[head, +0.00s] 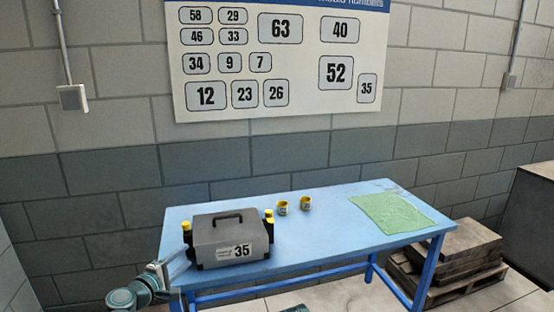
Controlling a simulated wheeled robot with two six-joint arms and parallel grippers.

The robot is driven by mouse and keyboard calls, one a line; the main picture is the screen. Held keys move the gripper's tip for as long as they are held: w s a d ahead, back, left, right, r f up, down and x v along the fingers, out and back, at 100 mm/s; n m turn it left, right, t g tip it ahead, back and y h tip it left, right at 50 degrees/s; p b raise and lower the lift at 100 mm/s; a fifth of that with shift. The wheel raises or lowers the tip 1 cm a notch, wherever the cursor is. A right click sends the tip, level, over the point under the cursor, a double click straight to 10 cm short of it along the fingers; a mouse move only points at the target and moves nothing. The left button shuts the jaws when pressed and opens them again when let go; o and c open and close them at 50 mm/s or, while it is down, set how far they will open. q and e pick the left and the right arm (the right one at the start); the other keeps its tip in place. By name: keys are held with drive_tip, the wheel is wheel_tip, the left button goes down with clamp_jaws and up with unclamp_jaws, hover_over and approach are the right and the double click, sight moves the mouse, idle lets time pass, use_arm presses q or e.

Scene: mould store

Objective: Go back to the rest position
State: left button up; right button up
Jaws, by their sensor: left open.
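My left gripper (178,264) is at the front left corner of the blue table, its arm coming in from the lower left. It is open, and I see nothing between its fingers. It is close to the left side of a grey mould case (215,228) in the picture; I cannot tell whether they touch. The case has a top handle, a label reading 35, and yellow-and-black parts at both sides. My right gripper is not in view.
Wooden pallets (460,262) are stacked on the floor at right. A numbered board (310,75) hangs on the wall. The table's middle is clear.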

use_arm(q)
drive_tip(key=s+d+f+m+g+h+p, duration=0.1)
drive_tip(key=s+d+f+m+g+p, duration=0.2)
drive_tip(key=s+d+m+g, duration=0.5)
drive_tip(key=s+d+f+m+g+h+p, duration=0.1)
drive_tip(key=d+f+m+p, duration=0.2)
drive_tip(key=d, duration=0.8)
drive_tip(key=s+d+f+m+g+y+p, duration=0.1)
drive_tip(key=s+m+g+y+p, duration=0.1)
drive_tip(key=s, duration=0.5)
drive_tip(key=s+d+f+m+g+y+p, duration=0.1)
drive_tip(key=s+m+g+y, duration=0.3)
drive_tip(key=s+m+y, duration=0.2)
drive_tip(key=shift+s+f+g+y+p, duration=0.3)
drive_tip(key=shift+s+f+g+p, duration=0.1)
drive_tip(key=shift+s, duration=0.75)
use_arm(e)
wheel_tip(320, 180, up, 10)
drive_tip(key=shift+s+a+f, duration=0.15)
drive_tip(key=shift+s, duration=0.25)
